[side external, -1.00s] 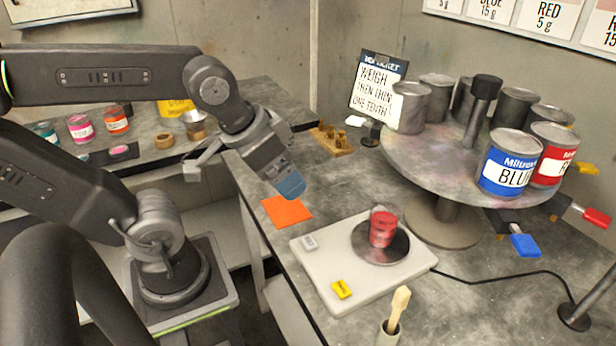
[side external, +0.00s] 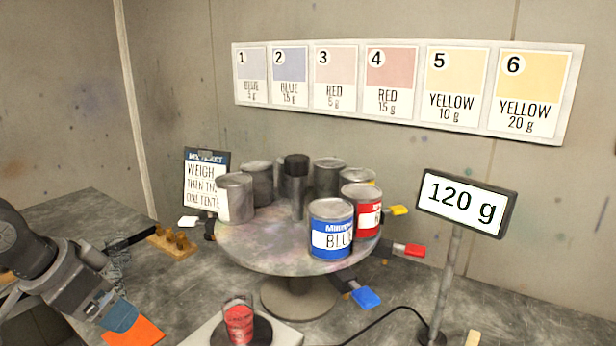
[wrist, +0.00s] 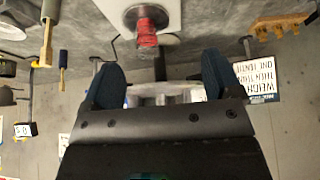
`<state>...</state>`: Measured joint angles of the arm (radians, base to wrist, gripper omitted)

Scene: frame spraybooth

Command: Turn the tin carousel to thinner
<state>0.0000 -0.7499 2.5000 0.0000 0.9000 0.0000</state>
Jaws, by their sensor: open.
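The tin carousel (side external: 245,246) is a round grey table on a pedestal, with a dark upright post (side external: 294,186) at its middle. A blue tin (side external: 331,229) and a red tin (side external: 366,211) face the front. Several grey tins stand at the back, and which one is thinner cannot be told. My gripper (side external: 124,318) is low at the left, apart from the carousel, and its blue fingertips are partly cropped by view angle. In the wrist view my gripper (wrist: 163,78) is open and empty.
A cup of red paint (side external: 239,322) stands on the scale (side external: 203,335) in front of the carousel. Coloured tabs, including a blue one (side external: 366,298) and a red one (side external: 415,250), jut from the rim. A display (side external: 464,205) reads 120 g. An orange sheet (side external: 135,334) lies below my gripper.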

